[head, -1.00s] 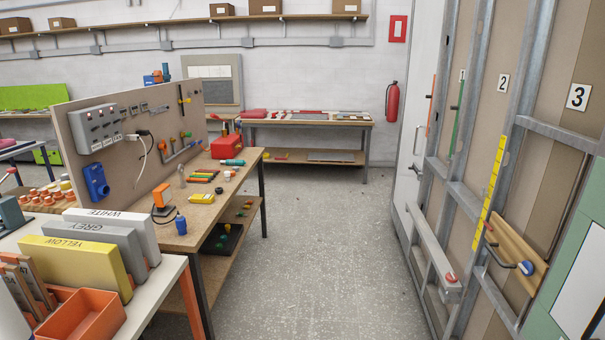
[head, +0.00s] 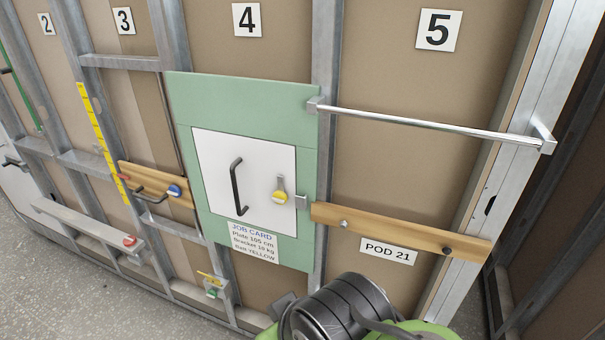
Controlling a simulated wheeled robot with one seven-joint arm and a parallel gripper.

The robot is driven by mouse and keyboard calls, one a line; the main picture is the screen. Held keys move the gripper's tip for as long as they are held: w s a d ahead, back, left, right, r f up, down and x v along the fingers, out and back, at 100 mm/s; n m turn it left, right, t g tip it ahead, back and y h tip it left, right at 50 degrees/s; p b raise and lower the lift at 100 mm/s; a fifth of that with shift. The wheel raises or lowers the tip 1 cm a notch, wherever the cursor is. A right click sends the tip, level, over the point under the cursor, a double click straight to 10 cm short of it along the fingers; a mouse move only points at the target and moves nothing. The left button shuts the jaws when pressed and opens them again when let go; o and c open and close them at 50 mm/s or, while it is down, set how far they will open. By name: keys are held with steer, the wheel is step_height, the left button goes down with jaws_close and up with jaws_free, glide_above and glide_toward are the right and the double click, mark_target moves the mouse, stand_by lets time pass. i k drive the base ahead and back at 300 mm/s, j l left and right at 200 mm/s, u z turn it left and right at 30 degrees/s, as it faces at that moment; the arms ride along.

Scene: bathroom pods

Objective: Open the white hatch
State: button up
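The white hatch (head: 215,165) is a flat white panel set in a green board (head: 240,95) on the pod wall under number 4. It looks closed, flush with the board. A dark upright bar handle (head: 236,187) is on its left half. My gripper's fingers cannot be made out.
A chrome rail (head: 430,125) juts out right of the hatch. A wooden strip (head: 400,232) is below it. Left of the hatch, a wooden board (head: 155,184) carries a dark handle and a blue knob. A job card (head: 254,241) hangs below the hatch. Open floor (head: 70,290) lies at lower left.

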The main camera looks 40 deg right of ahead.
mark_target(239, 173)
steer(key=z, duration=0.45)
steer(key=j+u, duration=0.15)
steer(key=u, duration=0.3)
steer(key=j+u, duration=0.15)
steer(key=u, duration=0.3)
steer(key=j+u, duration=0.15)
steer(key=u, duration=0.3)
steer(key=i+j+u, duration=0.1)
steer(key=u, duration=0.35)
